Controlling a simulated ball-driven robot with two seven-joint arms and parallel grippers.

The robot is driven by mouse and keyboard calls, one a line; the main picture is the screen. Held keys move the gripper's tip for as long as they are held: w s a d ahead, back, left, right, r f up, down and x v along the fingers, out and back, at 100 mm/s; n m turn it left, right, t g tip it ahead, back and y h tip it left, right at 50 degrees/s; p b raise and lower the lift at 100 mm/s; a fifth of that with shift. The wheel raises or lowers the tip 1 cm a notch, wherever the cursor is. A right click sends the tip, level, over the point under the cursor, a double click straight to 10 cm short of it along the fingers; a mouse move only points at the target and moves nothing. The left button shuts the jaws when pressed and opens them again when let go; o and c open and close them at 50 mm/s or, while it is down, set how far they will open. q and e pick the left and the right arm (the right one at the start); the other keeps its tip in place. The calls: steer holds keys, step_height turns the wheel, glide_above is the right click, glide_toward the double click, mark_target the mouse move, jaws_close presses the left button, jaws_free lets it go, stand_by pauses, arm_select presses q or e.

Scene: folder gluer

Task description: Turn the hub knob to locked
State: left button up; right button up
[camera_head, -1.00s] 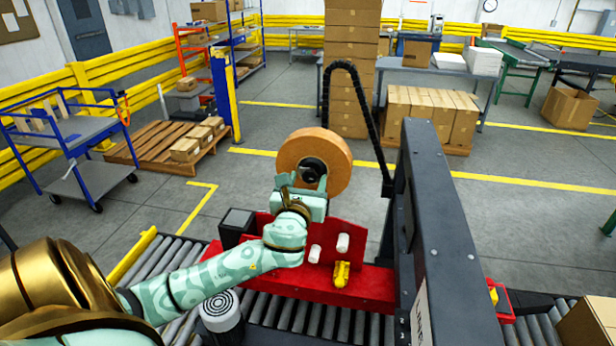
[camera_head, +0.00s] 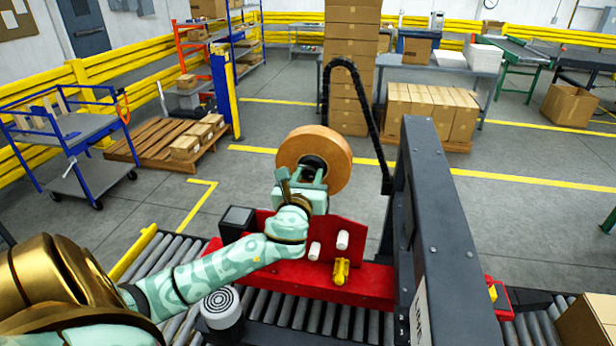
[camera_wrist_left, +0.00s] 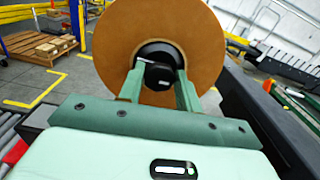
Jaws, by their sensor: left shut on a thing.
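The hub knob (camera_wrist_left: 159,72) is a black knob at the centre of a brown tape roll (camera_head: 332,148). In the left wrist view the roll (camera_wrist_left: 205,45) fills the upper middle behind the knob. My left gripper (camera_wrist_left: 160,80) is shut on the knob, one green finger on each side of it. In the head view my left gripper (camera_head: 301,180) is tilted and hides part of the knob and the lower left of the roll. My right gripper is not in view.
A red machine plate (camera_head: 330,280) with white rollers (camera_head: 342,240) and a yellow part (camera_head: 341,271) lies below the gripper. A dark upright frame (camera_head: 435,220) stands close on the right. A roller conveyor (camera_head: 180,265) runs underneath.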

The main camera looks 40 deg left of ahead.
arm_select(q)
steer(key=n+p, duration=0.1)
steer(key=n, duration=0.2)
steer(key=shift+n, duration=0.4)
steer(key=n, duration=0.4)
steer(key=shift+a+n, duration=0.1)
steer(key=shift+n, duration=0.2)
steer(key=n+p, duration=0.1)
steer(key=n, duration=0.3)
steer(key=shift+f+n, duration=0.1)
steer(key=shift+n, duration=2.3)
steer(key=shift+s+f, duration=0.1)
steer(key=o, duration=0.9)
steer(key=shift+o, duration=0.2)
